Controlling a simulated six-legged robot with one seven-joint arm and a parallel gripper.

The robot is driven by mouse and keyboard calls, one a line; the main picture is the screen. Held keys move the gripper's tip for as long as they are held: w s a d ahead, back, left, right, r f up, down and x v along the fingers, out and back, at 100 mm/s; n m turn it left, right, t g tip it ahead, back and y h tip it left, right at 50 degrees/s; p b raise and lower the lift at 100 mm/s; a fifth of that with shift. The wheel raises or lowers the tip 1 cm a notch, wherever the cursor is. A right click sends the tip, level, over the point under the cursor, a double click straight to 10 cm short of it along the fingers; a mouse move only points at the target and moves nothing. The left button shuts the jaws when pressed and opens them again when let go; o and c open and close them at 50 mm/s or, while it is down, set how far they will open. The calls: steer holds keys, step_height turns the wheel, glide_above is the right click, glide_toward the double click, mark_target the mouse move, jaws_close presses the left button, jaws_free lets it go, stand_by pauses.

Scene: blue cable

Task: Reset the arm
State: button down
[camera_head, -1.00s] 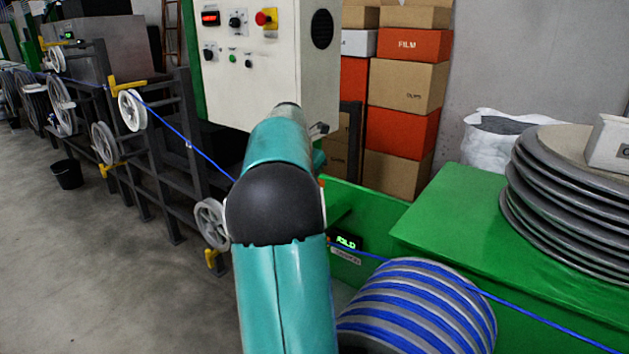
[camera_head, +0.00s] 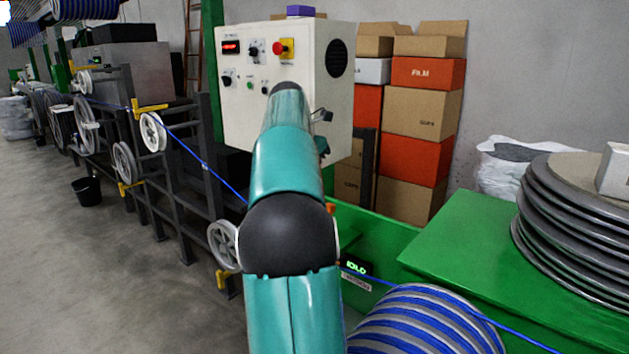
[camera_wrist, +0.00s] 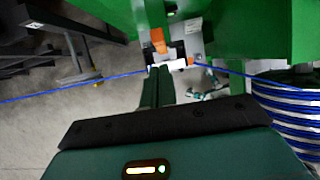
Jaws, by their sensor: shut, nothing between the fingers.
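My arm, teal with a black joint, rises through the middle of the head view and hides part of what lies behind it. My gripper (camera_wrist: 157,73) shows in the wrist view as two dark green fingers, shut together with nothing seen between them. The blue cable (camera_head: 205,164) runs over the white pulleys and passes behind my arm in the head view. In the wrist view the cable (camera_wrist: 60,93) crosses the picture near the fingertips; whether they touch it I cannot tell.
A white control panel (camera_head: 290,50) stands behind the arm. A drum wound with blue cable (camera_head: 430,325) and a green cabinet (camera_head: 470,245) are at right. Dark frames with pulleys (camera_head: 125,160) line the left. The floor (camera_head: 60,270) at lower left is clear apart from a black bucket (camera_head: 87,191).

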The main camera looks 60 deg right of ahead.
stand_by(0.5)
steer(key=w+a+m+t+y, duration=0.1)
steer(key=w+a+m+t, duration=0.2)
steer(key=a, duration=1.2)
steer(key=w+a+m+t+y, duration=0.1)
steer(key=w+a+m, duration=0.25)
steer(key=a, duration=1.15)
steer(key=s+a+f+m+y, duration=0.1)
steer(key=s+a+f+m, duration=0.2)
steer(key=a, duration=0.5)
steer(key=s+a+f+m+t+y, duration=0.1)
steer(key=s+a+f+m, duration=0.2)
steer(key=s+a+f, duration=0.2)
steer(key=s+a+f+m+t, duration=0.1)
steer(key=s+a+f+m, duration=0.2)
steer(key=a, duration=0.8)
step_height(320, 180, down, 3)
steer(key=shift+s+a+r+m+y, duration=0.1)
steer(key=shift+s+a+m+y, duration=0.3)
steer(key=shift+s, duration=0.65)
